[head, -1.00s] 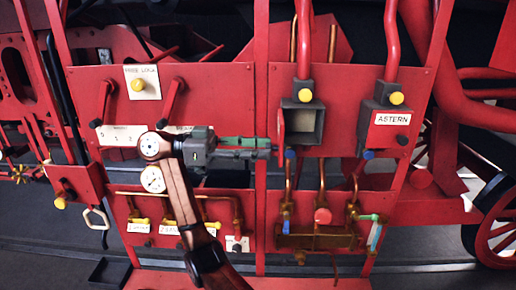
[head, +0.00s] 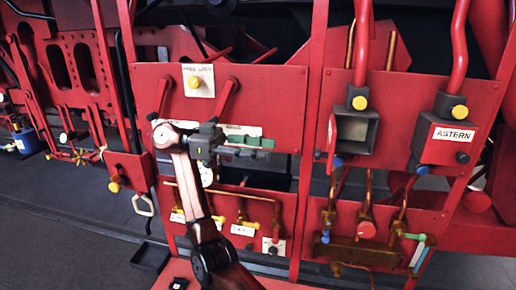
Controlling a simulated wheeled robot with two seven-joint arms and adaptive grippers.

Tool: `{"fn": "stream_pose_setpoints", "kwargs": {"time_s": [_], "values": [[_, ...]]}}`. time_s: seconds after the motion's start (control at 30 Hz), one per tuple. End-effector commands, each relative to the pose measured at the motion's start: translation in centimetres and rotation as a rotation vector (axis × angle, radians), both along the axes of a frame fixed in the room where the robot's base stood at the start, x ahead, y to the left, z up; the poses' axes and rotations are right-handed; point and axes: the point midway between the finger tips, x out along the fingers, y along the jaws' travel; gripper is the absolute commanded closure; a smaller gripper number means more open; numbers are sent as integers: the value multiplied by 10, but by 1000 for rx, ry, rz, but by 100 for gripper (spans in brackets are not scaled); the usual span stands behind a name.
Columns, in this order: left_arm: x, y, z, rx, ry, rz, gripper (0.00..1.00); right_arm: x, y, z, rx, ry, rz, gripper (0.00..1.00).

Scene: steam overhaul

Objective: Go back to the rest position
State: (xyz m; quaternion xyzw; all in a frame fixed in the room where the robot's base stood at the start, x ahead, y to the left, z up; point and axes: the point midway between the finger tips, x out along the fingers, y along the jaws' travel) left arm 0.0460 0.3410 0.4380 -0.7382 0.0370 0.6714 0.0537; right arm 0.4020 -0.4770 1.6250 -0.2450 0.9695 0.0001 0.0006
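My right arm rises from the bottom of the view, in front of the red control panel (head: 280,82). Its dark grey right gripper (head: 238,141) points right, in front of the panel's lower edge, left of the middle upright. A narrow greenish part extends at its tip; I cannot tell whether this is fingers or something behind. I cannot make out the finger gap, and no held object is clearly seen. My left gripper is not in view.
Red levers (head: 228,97) and a yellow knob (head: 194,82) are close above the gripper. Brass pipes and valves (head: 366,229) are below right. An open grey box (head: 355,130) and an ASTERN box (head: 452,142) are at the right. Dark floor (head: 75,240) is clear at lower left.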

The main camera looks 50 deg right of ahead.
Motion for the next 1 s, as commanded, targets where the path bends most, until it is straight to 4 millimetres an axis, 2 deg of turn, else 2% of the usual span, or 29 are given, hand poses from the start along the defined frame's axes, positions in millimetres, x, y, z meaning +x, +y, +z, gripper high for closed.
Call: {"fn": "stream_pose_setpoints", "kwargs": {"time_s": [0.2, 0.77, 0.9, 1.0], "values": [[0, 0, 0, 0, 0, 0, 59, 8, 5, 0, -1, 3, 2, 62], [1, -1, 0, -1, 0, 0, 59, 8, 4, 0, -1, 3, 4, 62], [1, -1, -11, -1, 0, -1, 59, 17, -2, -12, -8, -1, 81, 62], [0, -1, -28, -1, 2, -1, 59, 40, -15, -34, -19, -5, 242, 62]]}}
